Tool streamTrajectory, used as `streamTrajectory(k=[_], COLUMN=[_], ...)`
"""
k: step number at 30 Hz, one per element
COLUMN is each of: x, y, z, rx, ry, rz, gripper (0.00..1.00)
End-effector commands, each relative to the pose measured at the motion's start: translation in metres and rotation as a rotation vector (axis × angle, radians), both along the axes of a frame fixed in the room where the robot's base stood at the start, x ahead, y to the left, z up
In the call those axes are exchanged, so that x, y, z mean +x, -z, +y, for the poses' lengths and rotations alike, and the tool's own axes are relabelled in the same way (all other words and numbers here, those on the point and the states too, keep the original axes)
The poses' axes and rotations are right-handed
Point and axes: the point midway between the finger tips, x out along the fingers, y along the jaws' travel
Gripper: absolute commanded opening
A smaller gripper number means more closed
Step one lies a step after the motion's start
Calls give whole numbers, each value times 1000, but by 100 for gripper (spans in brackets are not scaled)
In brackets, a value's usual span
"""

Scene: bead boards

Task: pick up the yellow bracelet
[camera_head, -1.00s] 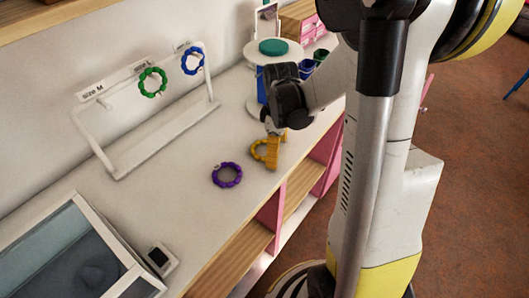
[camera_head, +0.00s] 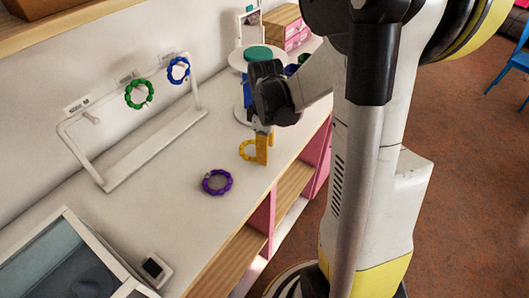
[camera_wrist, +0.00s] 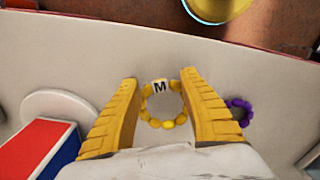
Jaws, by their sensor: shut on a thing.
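The yellow bracelet (camera_head: 245,150) is a ring of beads over the white tabletop, near its front edge. In the wrist view the yellow bracelet (camera_wrist: 168,125) lies between the two yellow fingers, with a white bead marked M at its far side. My gripper (camera_head: 262,148) points down at it, and its fingers (camera_wrist: 160,78) are shut on the bracelet's sides. It seems slightly above the tabletop; the exact gap is hard to tell.
A purple bracelet (camera_head: 217,182) lies on the table (camera_head: 190,150) close by. Green (camera_head: 139,94) and blue (camera_head: 179,70) bracelets hang on a white rack (camera_head: 150,155). A screen-like tray (camera_head: 60,262) stands at front left. A red and blue box (camera_wrist: 45,145) shows beside the fingers.

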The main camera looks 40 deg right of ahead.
Motion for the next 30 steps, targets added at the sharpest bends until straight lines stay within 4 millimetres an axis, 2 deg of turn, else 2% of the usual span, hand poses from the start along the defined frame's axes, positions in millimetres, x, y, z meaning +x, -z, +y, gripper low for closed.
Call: streamTrajectory(k=[2,15,21,30], x=[0,-61,-73,-75], y=[-21,-75,-84,-85], z=[0,-73,-88,-90], rx=[0,0,0,0], ry=[0,5,1,0], rz=[0,0,0,0], gripper=[12,12,12,12])
